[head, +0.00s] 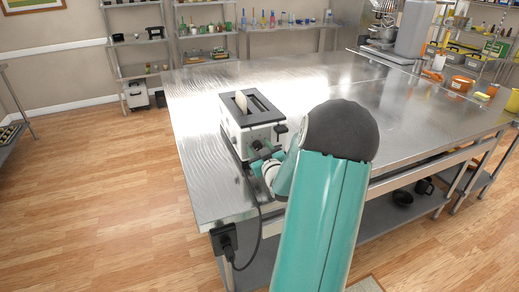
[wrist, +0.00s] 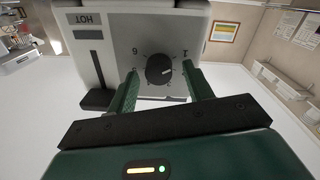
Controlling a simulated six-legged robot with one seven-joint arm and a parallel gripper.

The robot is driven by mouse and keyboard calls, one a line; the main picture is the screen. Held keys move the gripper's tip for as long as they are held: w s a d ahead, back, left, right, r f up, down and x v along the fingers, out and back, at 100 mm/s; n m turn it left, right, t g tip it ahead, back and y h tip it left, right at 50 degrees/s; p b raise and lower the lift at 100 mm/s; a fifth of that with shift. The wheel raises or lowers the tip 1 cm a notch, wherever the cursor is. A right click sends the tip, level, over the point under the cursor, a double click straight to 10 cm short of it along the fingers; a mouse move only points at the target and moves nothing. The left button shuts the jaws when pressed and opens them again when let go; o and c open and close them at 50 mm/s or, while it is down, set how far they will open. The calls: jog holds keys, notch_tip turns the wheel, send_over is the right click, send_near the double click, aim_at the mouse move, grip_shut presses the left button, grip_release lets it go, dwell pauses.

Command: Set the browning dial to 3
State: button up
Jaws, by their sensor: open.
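The toaster (head: 232,131) stands on the steel table with a pale bread slice (head: 241,101) in one slot. In the wrist view its front panel (wrist: 118,45) appears upside down. The round black browning dial (wrist: 159,69) has numbers around it; 1 shows upper right and 6 upper left, while others are partly hidden by my fingers. The dial's light mark seems to point right, but its exact number is unclear. My gripper (wrist: 160,76) is open, with one green finger on each side of the dial. I cannot tell whether the fingers touch it.
The steel table (head: 205,185) is clear around the toaster. A black cord (head: 258,215) runs from the toaster to a socket box (head: 223,239) on the table's front side. In the wrist view, a slot marked HOT (wrist: 98,75) lies left of the dial.

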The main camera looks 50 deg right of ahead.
jog(key=c, duration=1)
jog(key=shift+o, duration=0.2)
jog(key=shift+m, duration=0.4)
jog(key=m, duration=0.3)
jog(key=shift+d+m, duration=0.1)
jog(key=shift+m, duration=0.2)
jog(key=m, duration=0.5)
jog(key=shift+d, duration=0.1)
jog(key=m, duration=0.4)
jog(key=shift+s+m, duration=0.1)
jog(key=shift+m, duration=0.2)
jog(key=shift+d+f+m+y, duration=0.1)
jog(key=shift+m+y, duration=0.3)
jog(key=shift+m, duration=1.8)
